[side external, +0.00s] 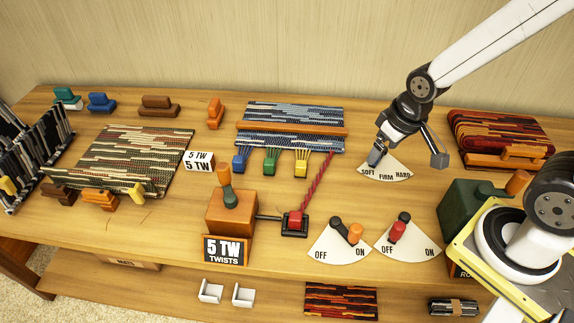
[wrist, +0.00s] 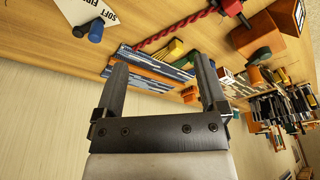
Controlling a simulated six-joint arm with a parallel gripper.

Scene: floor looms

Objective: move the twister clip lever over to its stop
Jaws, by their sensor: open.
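The twister is an orange box (side external: 231,212) with a "5 TW TWISTS" sign (side external: 227,250). A rod joins the box to a red clip (side external: 295,217) on a black base, where a red twisted cord (side external: 318,182) ends. I cannot tell for sure which part is the clip lever. The box (wrist: 257,38) and red clip (wrist: 232,6) also show in the wrist view. My gripper (side external: 410,150) is open and empty, up and right of the twister, near the soft-firm-hard dial. It also shows in the wrist view (wrist: 162,68).
The soft-firm-hard dial (side external: 386,173) has a blue knob (wrist: 96,31). Two off-on dials (side external: 338,245) (side external: 408,243) lie right of the twister. A blue weaving (side external: 295,112) with several coloured clips lies behind. A green box (side external: 470,205) stands at right.

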